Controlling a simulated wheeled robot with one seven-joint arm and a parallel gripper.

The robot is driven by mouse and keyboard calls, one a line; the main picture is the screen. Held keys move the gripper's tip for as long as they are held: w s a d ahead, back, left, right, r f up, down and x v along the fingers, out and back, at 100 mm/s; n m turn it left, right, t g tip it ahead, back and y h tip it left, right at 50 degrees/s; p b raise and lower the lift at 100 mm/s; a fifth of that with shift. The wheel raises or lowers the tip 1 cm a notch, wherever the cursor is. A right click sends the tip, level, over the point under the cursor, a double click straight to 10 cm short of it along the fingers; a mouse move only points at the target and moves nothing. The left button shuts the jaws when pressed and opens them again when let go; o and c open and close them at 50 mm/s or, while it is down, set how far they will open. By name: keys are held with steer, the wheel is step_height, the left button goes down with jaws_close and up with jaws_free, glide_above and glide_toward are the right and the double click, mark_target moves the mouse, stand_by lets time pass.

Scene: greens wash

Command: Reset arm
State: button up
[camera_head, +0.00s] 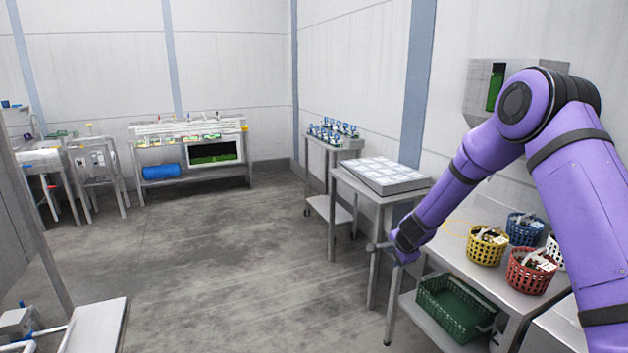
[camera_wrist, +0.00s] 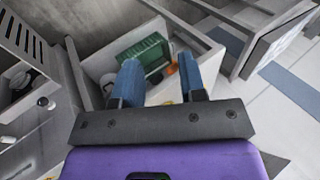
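My purple arm reaches in from the right in the head view, bent at the elbow, with its forearm sloping down to the left. My gripper (camera_head: 388,250) hangs in front of the bench edge, over the open floor side. In the wrist view my gripper (camera_wrist: 160,84) shows two blue fingers standing apart with nothing held between them. Beyond the fingers a green crate (camera_wrist: 146,54) shows in the wrist view. The same green crate (camera_head: 452,308) sits on the lower shelf of the bench in the head view.
The steel bench (camera_head: 462,262) at right holds yellow (camera_head: 487,246), blue (camera_head: 524,229) and red (camera_head: 530,271) baskets, plus a partly hidden white one. A table with a white tray (camera_head: 384,175) stands behind my gripper. The middle floor (camera_head: 230,250) is clear.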

steer(key=s+r+n+y, duration=0.1)
steer(key=s+r+n, duration=0.2)
steer(key=s+r, duration=0.5)
steer(key=s+a+r+n, duration=0.1)
steer(key=s+r+n, duration=0.25)
steer(key=r, duration=0.75)
steer(key=s+r+n+y, duration=0.1)
steer(key=s+r+n, duration=0.1)
steer(key=s+r, duration=0.65)
steer(key=s+d+r+n+h, duration=0.1)
steer(key=s+d+r+n, duration=0.1)
steer(key=s, duration=1.2)
steer(key=s+d+r+n+g+h, duration=0.1)
steer(key=s+d+r+n+h, duration=0.1)
steer(key=s, duration=1.3)
step_height(320, 180, up, 4)
steer(key=shift+s+d+f+n, duration=0.2)
steer(key=shift+d+n, duration=0.45)
steer(key=shift+d, duration=0.5)
